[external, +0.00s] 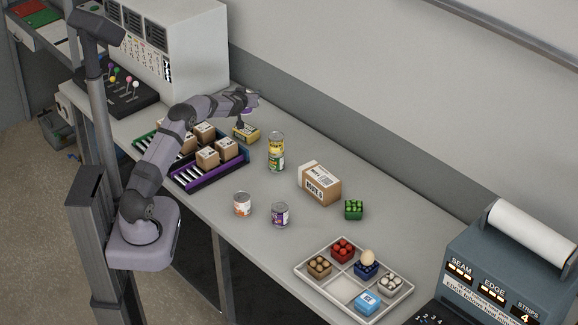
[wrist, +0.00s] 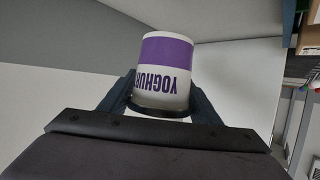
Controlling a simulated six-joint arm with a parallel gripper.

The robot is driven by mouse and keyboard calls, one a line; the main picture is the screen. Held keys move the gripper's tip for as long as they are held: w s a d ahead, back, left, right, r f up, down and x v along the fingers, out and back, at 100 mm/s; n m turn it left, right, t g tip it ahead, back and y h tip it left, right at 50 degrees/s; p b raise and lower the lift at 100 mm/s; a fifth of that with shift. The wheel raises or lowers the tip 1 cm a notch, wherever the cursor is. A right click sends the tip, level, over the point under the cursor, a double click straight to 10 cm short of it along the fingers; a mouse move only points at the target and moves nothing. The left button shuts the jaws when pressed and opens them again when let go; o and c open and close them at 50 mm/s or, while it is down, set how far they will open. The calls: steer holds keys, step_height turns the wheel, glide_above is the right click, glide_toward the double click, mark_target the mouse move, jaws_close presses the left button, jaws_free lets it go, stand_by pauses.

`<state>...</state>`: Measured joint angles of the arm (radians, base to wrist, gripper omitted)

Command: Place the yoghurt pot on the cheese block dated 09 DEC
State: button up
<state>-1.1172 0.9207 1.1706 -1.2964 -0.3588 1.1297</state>
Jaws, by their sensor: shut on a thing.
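My gripper (external: 243,116) is shut on the yoghurt pot (wrist: 166,72). The pot is white with a purple band and the word YOGHURT, and it sits between the two dark fingers in the wrist view. In the external view only a small purple and white part of it shows at the gripper. A yellow block (external: 246,135), which looks like the cheese block, lies on the bench just below my gripper. Its date is too small to read. I cannot tell whether the pot touches it.
Stacked cans (external: 276,150) stand right of the yellow block. Cartons on a roller rack (external: 209,176) are to its left. Two cans (external: 242,204), a brown box (external: 320,184), a green item (external: 354,209) and a compartment tray (external: 326,288) stand further forward.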

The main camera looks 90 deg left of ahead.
mark_target(244, 114)
steer(key=shift+f+b, duration=0.7)
steer(key=shift+f, duration=3.05)
steer(key=shift+f, duration=0.15)
steer(key=o, duration=1.1)
steer(key=shift+o, duration=0.2)
steer(key=shift+b+v, duration=1.45)
steer(key=shift+v, duration=4.6)
